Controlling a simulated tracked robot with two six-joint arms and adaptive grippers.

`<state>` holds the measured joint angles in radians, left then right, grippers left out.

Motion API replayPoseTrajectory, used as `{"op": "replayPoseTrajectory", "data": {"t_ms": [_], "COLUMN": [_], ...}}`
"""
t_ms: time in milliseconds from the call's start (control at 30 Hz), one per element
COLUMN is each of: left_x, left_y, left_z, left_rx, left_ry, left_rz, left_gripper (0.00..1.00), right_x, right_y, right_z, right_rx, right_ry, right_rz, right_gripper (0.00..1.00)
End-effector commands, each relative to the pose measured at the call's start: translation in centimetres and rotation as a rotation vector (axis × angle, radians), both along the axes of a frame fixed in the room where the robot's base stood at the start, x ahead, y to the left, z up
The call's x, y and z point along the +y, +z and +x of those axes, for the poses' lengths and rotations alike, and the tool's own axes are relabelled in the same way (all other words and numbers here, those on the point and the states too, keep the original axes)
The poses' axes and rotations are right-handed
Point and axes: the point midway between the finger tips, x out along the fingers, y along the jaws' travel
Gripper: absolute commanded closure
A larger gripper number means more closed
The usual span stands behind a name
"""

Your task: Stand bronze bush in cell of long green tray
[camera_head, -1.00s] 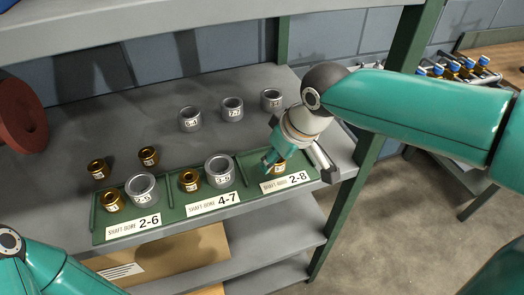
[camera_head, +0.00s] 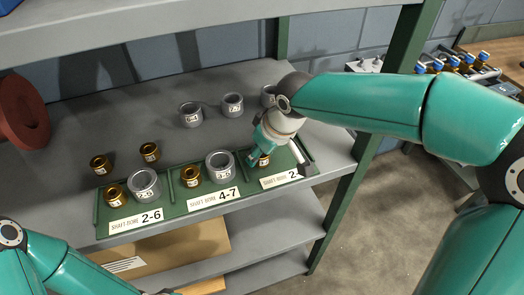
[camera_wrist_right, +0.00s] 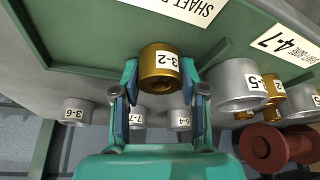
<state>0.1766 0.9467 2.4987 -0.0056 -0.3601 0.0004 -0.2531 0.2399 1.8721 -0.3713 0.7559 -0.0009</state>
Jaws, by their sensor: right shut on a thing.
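The long green tray (camera_head: 177,178) lies along the shelf's front edge with three labelled cells. Its left and middle cells each hold a bronze bush and a larger grey ring. My right gripper (camera_head: 262,157) is at the right cell, shut on a bronze bush (camera_head: 264,161). The bush (camera_wrist_right: 160,68) shows in the right wrist view between the fingertips (camera_wrist_right: 160,78), with a white number label facing the camera. It looks upright; I cannot tell whether it touches the tray floor. My left gripper is out of view; only its arm shows.
Two loose bronze bushes (camera_head: 100,165) (camera_head: 149,152) stand behind the tray. Several grey rings (camera_head: 190,114) (camera_head: 232,105) stand farther back. A dark red flanged part (camera_head: 22,112) is at far left. Bare shelf lies between the loose bushes and rings.

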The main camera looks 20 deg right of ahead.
Motion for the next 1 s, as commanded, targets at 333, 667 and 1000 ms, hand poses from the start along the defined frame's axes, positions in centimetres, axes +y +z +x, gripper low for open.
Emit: {"op": "replayPoseTrajectory", "data": {"t_ms": [333, 667, 1000], "left_x": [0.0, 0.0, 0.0], "left_y": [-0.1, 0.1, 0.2], "left_z": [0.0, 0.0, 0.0], "left_rx": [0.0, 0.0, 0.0], "left_ry": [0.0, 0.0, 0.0], "left_rz": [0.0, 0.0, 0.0], "left_gripper": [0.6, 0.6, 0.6], "right_x": [0.0, -0.1, -1.1], "right_y": [-0.1, 0.9, 6.8], "right_z": [0.0, -0.2, -2.4], "right_rx": [0.0, -0.003, -0.005], "right_ry": [0.0, 0.0, 0.0], "right_rz": [0.0, 0.0, 0.002], "right_gripper": [0.32, 0.32, 0.32]}}
